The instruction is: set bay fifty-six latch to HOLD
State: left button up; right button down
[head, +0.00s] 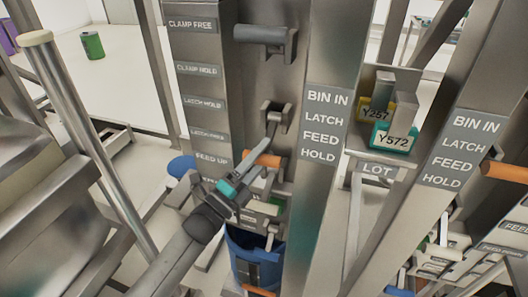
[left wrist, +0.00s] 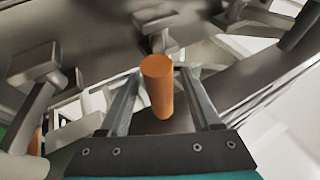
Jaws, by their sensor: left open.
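An orange handle (head: 266,160) sticks out between two steel posts in the head view, beside the lower labels of the left post. It is an upright-looking orange cylinder (left wrist: 158,88) in the left wrist view. My left gripper (head: 260,163) reaches it from the lower left. Its two fingers (left wrist: 158,82) are apart, one on each side of the handle, with a gap visible on both sides. The left post carries plates reading LATCH HOLD (head: 204,103) and a blurred latch plate below it. No bay number is legible. My right gripper is out of view.
A grey lever (head: 265,35) projects above, and a dark bracket (head: 277,115) sits just above the handle. A blue bin (head: 250,255) is below. The right post (head: 320,200) stands close. Lot tags Y257 (head: 376,110) and Y572 (head: 393,139) sit in a holder to the right.

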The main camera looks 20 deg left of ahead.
pick_arm(q)
jog(key=shift+w+d+r, duration=0.1)
jog(key=shift+w+d, duration=0.05)
jog(key=shift+w, duration=0.1)
jog(key=shift+c, duration=0.4)
grip_shut()
dwell(0.9)
